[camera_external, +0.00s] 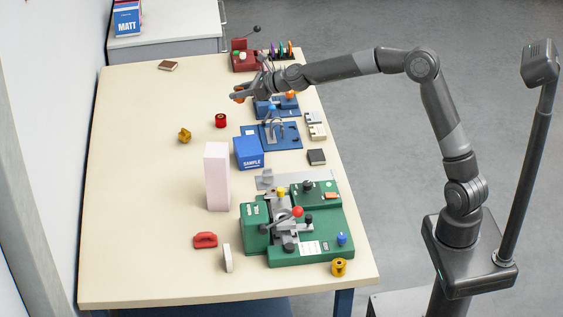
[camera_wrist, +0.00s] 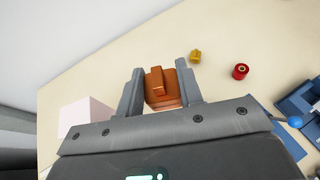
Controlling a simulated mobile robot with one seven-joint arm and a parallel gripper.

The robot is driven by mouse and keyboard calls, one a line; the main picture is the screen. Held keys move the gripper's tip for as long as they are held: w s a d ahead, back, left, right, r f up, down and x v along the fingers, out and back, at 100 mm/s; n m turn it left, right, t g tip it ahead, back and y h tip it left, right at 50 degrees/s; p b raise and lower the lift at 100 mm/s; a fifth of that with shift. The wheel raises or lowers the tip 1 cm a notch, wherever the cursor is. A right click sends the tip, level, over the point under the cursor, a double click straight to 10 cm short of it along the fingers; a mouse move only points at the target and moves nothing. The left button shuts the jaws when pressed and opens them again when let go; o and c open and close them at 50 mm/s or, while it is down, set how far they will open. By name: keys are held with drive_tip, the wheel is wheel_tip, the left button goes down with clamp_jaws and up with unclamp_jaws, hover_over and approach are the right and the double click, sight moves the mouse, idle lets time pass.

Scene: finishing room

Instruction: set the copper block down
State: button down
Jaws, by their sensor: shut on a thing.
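My gripper (camera_external: 236,95) is at the far part of the cream table (camera_external: 140,200), above the tabletop and left of the red and blue fixtures. It is shut on the copper block (camera_wrist: 158,84), which sits between the two fingers in the wrist view, where my gripper (camera_wrist: 160,85) also shows. The block is orange-brown with a raised rib. In the external view only a small part of the copper block (camera_external: 239,99) shows at the fingers. I cannot tell the exact height of the block above the table.
A red spool (camera_external: 221,121) and a brass piece (camera_external: 185,136) stand nearby. A pale pink tall block (camera_external: 217,177), a blue sample box (camera_external: 249,153) and a green fixture (camera_external: 320,229) are nearer the front. The table's left side is mostly clear. A dark red block (camera_external: 168,65) lies at the back.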

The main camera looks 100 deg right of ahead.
wheel_tip(320, 180, down, 16)
drive_tip(key=shift+r, duration=0.2)
drive_tip(key=w+a+f, duration=0.2)
drive_tip(key=w, duration=0.1)
drive_tip(key=w+a+f, duration=0.2)
drive_tip(key=w, duration=0.1)
drive_tip(key=w+a+f, duration=0.2)
drive_tip(key=w+f, duration=0.1)
drive_tip(key=shift+w+a, duration=0.25)
drive_tip(key=shift+f, duration=2.05)
drive_tip(key=c, duration=1)
unclamp_jaws()
drive_tip(key=shift+f, duration=0.1)
